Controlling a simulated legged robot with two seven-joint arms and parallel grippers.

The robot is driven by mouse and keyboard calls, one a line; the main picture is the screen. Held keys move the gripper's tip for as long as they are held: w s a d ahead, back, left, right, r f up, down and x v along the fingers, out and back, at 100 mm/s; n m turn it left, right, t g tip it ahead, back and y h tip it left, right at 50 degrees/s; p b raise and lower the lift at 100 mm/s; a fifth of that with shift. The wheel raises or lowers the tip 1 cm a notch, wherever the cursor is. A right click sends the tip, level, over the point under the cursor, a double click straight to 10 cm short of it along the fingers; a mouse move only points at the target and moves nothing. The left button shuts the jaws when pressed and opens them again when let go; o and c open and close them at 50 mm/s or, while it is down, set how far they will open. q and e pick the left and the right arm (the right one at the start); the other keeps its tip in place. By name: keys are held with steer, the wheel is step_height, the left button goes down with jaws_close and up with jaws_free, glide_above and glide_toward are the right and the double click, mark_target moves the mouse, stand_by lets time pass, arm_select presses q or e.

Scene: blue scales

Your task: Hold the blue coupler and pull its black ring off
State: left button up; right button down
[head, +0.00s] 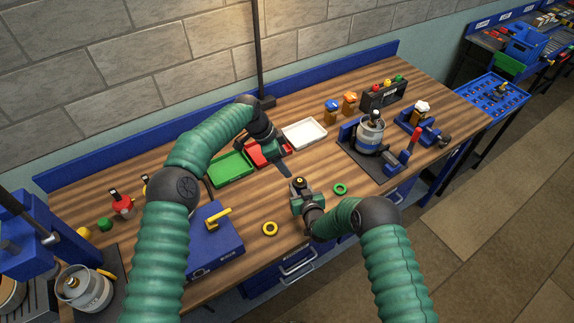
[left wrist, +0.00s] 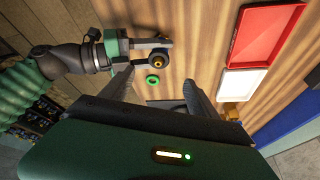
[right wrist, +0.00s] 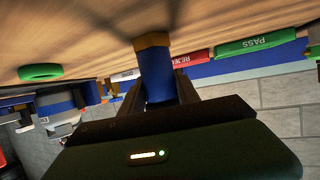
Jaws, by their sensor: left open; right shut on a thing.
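My right gripper (head: 302,194) is shut on the blue coupler (right wrist: 156,78), which shows a blue body and a brass end in the right wrist view. In the left wrist view the coupler's end faces me: the black ring (left wrist: 151,60) surrounds a brass middle. The ring also appears dark at the coupler's top in the head view. My left gripper (left wrist: 159,76) is open and empty. In the head view it hangs near the red tray (head: 255,157), behind the coupler and apart from it. Most of the coupler's body is hidden in the head view.
A green tray (head: 231,168) and a white tray (head: 305,134) flank the red one. A blue case (head: 210,250) stands left; a clamped canister (head: 370,137) stands right.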

mark_target(298, 180)
arm_select(q)
steer(key=x, duration=1.1)
steer(key=shift+d+f, duration=0.15)
steer(key=shift+f, duration=0.2)
arm_select(e)
steer(key=shift+f, duration=0.1)
arm_select(q)
steer(key=shift+c, duration=0.3)
steer(key=c, duration=1.3)
arm_select(e)
steer(key=shift+s, duration=0.1)
arm_select(q)
steer(key=shift+w+r, duration=0.15)
steer(key=shift+r, duration=0.4)
steer(key=shift+s+r, duration=0.15)
steer(key=shift+r, duration=0.9)
steer(key=shift+s+r, duration=0.1)
steer(key=shift+r, duration=0.9)
steer(key=shift+w, duration=0.1)
arm_select(e)
steer(key=c, duration=0.8)
jaws_free()
